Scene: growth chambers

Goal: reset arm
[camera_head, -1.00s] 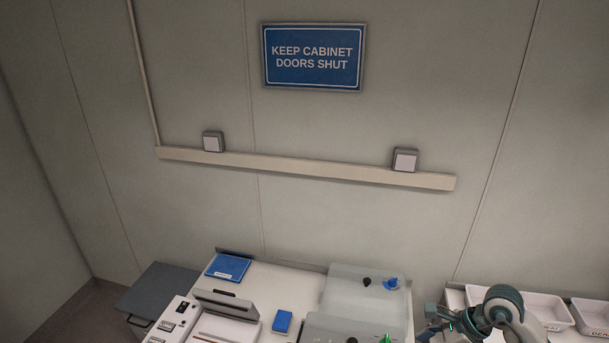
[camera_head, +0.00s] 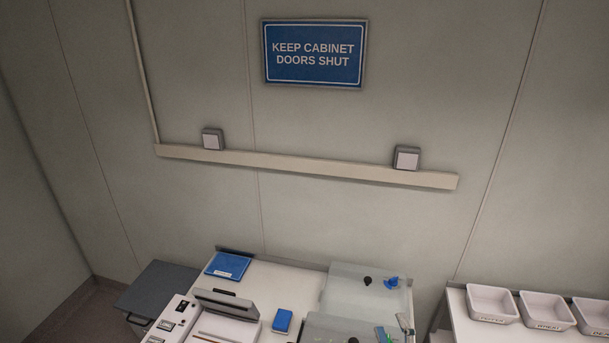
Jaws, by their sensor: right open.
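Only a small part of my right gripper (camera_head: 405,323) shows, a grey-teal piece at the bottom edge beside the front clear panel's green knob. The rest of it and its arm are below the picture. It is open, and I see nothing held in it. My left gripper and arm are not in view.
A white bench (camera_head: 265,285) holds a blue folder (camera_head: 229,266), a blue box (camera_head: 283,321), a grey device (camera_head: 228,304) and clear panels (camera_head: 365,288) with knobs. Labelled white bins (camera_head: 492,303) stand on a separate table at right. A grey cabinet (camera_head: 158,290) stands left.

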